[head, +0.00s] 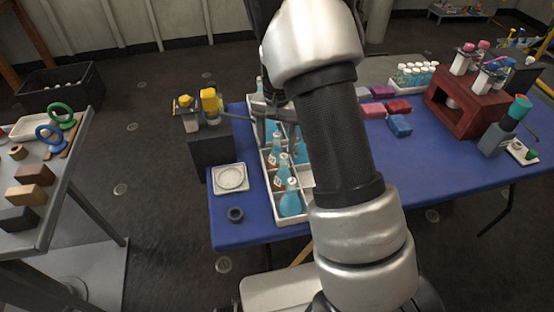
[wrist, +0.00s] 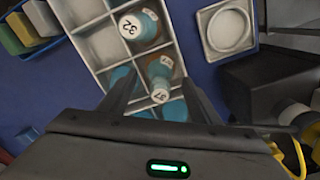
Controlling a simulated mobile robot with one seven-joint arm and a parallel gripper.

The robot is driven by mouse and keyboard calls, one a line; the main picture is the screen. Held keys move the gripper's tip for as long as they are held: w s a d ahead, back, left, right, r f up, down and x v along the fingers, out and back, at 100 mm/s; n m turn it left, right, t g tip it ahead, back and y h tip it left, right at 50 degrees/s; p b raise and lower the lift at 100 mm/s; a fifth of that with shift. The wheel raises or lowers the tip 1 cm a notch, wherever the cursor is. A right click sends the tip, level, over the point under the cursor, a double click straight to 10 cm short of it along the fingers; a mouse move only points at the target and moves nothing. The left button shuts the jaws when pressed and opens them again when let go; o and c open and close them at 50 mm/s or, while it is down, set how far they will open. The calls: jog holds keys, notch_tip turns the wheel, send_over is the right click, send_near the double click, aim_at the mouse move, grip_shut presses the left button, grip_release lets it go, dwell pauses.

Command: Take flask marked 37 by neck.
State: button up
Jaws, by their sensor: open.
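In the wrist view the flask marked 37 (wrist: 160,72) stands in a cell of the white divided crate (wrist: 92,24). My arm hides part of the crate and most of the gripper.
The crate stands on a blue table (head: 430,182). Left of it are a white square dish (head: 230,178), a black ring (head: 235,214) and a dark box (head: 211,146) with yellow-topped items. Coloured blocks and a red rack (head: 470,108) are at the right.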

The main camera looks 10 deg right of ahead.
notch_tip(320, 180, down, 2)
jog(key=shift+f, duration=0.1)
jog(key=c, duration=0.9)
